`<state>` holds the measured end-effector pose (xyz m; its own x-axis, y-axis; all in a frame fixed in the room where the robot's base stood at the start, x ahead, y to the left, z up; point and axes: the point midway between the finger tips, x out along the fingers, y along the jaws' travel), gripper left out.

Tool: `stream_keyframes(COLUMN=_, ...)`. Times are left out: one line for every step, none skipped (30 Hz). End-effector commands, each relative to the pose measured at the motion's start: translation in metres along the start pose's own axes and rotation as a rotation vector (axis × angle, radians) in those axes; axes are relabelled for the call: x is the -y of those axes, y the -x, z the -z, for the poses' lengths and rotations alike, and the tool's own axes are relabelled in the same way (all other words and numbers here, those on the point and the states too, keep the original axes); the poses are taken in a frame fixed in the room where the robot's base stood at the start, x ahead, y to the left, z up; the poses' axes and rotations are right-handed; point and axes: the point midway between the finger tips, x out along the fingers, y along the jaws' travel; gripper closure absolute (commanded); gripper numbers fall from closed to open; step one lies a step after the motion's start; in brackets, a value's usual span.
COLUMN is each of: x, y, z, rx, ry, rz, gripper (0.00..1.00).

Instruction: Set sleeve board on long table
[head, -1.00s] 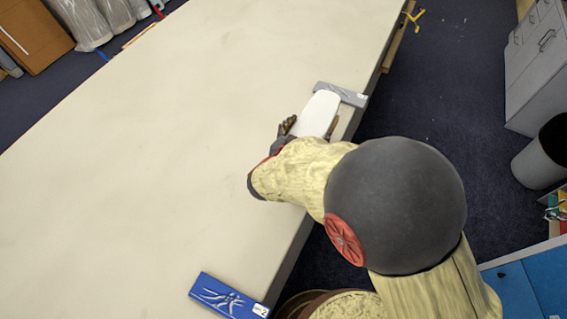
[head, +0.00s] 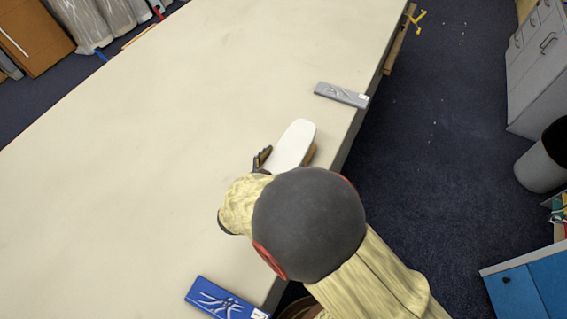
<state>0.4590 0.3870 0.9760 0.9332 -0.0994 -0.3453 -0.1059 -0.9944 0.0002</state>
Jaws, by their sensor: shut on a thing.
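The sleeve board (head: 295,143) is a white, rounded, padded board with a brown wooden part showing under its right side. It is over the long table (head: 190,130), which has a pale cloth top. I cannot tell whether it touches the cloth. My gripper (head: 262,158) is at the near left end of the board, shut on it. One dark finger shows at the board's left side. My arm hides the rest of the gripper and the board's near end.
A grey box (head: 341,95) lies at the table's right edge beyond the board. A blue box (head: 226,300) lies at the near edge. The table's middle and left are clear. Grey drawers (head: 535,65) and a bin (head: 541,168) stand across the floor.

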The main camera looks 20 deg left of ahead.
Motion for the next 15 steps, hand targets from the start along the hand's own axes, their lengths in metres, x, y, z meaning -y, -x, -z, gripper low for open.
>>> stream_keyframes(x=0.0006, y=-0.0026, z=-0.0054, rx=-0.003, ry=-0.001, rz=0.0, gripper=0.76)
stream_keyframes(x=0.0008, y=-0.0032, z=-0.0066, rx=-0.003, ry=-0.002, rz=0.0, gripper=0.76)
stream_keyframes(x=0.0011, y=-0.0034, z=-0.0069, rx=-0.003, ry=-0.003, rz=0.001, gripper=0.76)
stream_keyframes(x=0.0012, y=-0.0033, z=-0.0066, rx=-0.003, ry=-0.003, rz=0.001, gripper=0.76)
stream_keyframes(x=0.0013, y=-0.0032, z=-0.0062, rx=-0.003, ry=-0.003, rz=0.001, gripper=0.76)
stream_keyframes(x=0.0013, y=-0.003, z=-0.0057, rx=-0.003, ry=-0.003, rz=0.001, gripper=0.76)
stream_keyframes(x=0.0012, y=-0.003, z=-0.0056, rx=-0.003, ry=-0.003, rz=0.001, gripper=0.76)
stream_keyframes(x=0.0012, y=-0.003, z=-0.0056, rx=-0.003, ry=-0.003, rz=0.001, gripper=0.76)
stream_keyframes(x=0.0012, y=-0.003, z=-0.0056, rx=-0.003, ry=-0.003, rz=0.001, gripper=0.76)
stream_keyframes(x=0.0012, y=-0.003, z=-0.0059, rx=-0.003, ry=-0.003, rz=0.001, gripper=0.76)
stream_keyframes(x=0.0011, y=-0.0032, z=-0.0064, rx=-0.003, ry=-0.003, rz=0.001, gripper=0.76)
stream_keyframes(x=0.0011, y=-0.0036, z=-0.0074, rx=-0.003, ry=-0.003, rz=0.001, gripper=0.76)
stream_keyframes(x=0.0011, y=-0.0039, z=-0.0082, rx=-0.003, ry=-0.002, rz=0.001, gripper=0.76)
stream_keyframes(x=0.0003, y=-0.0039, z=-0.0096, rx=-0.001, ry=-0.001, rz=0.0, gripper=0.21)
stream_keyframes(x=0.0003, y=-0.0039, z=-0.0094, rx=-0.001, ry=-0.001, rz=0.001, gripper=0.18)
